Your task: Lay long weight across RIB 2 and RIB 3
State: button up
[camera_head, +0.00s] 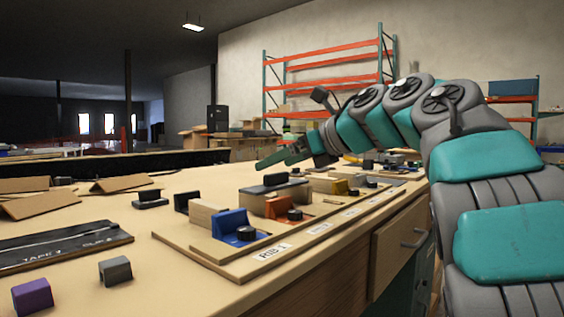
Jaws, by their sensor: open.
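A long dark bar with a black grip (276,186), which looks like the long weight, lies over the rib blocks behind the orange piece. Which ribs it touches I cannot tell. The label RIB 1 (271,252) is readable on the near end of the board, by a blue piece (232,226). An orange piece (279,207) and a yellow piece (340,186) stand farther along the board; their labels are too small to read. My gripper (282,158) is open, beyond and above the dark bar, apart from it. Its fingers point left and look empty.
A smaller dark block with a grip (150,199) sits left of the board. A grey block (115,270), a purple block (32,296) and a black tape panel (62,246) are at front left. Folded cardboard pieces (122,184) lie behind them. Bare tabletop lies between.

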jog(key=v, duration=1.1)
jog(key=shift+s+d+b, duration=0.2)
jog(key=shift+d+b, duration=0.15)
